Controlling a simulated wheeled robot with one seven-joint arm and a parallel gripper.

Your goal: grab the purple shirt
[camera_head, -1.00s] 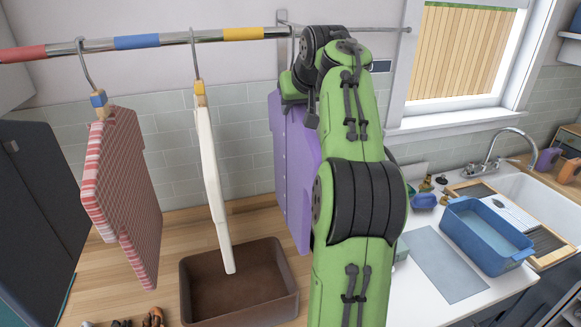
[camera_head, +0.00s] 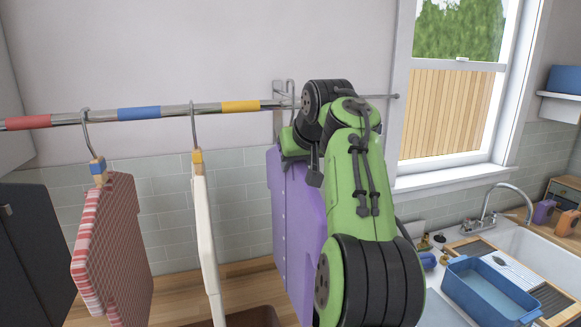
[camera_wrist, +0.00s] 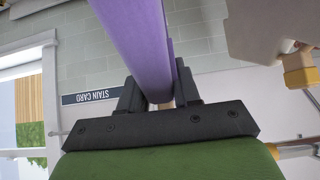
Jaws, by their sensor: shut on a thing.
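The purple shirt (camera_head: 297,215) hangs below the right part of the rail in the head view, partly hidden by my green arm. In the wrist view the purple shirt (camera_wrist: 137,40) runs down between the two dark fingers of my gripper (camera_wrist: 160,95). My gripper is shut on it near its top. In the head view my gripper (camera_head: 290,143) is at the shirt's upper edge, mostly hidden by the arm. The shirt's hanger is not clear in either view.
A metal rail (camera_head: 180,110) with coloured bands carries a red checked shirt (camera_head: 112,245) and a white garment (camera_head: 207,235) to the left. A brown bin (camera_head: 250,317) stands below. A sink (camera_head: 530,240) and blue tub (camera_head: 490,290) are at the right, under a window (camera_head: 450,90).

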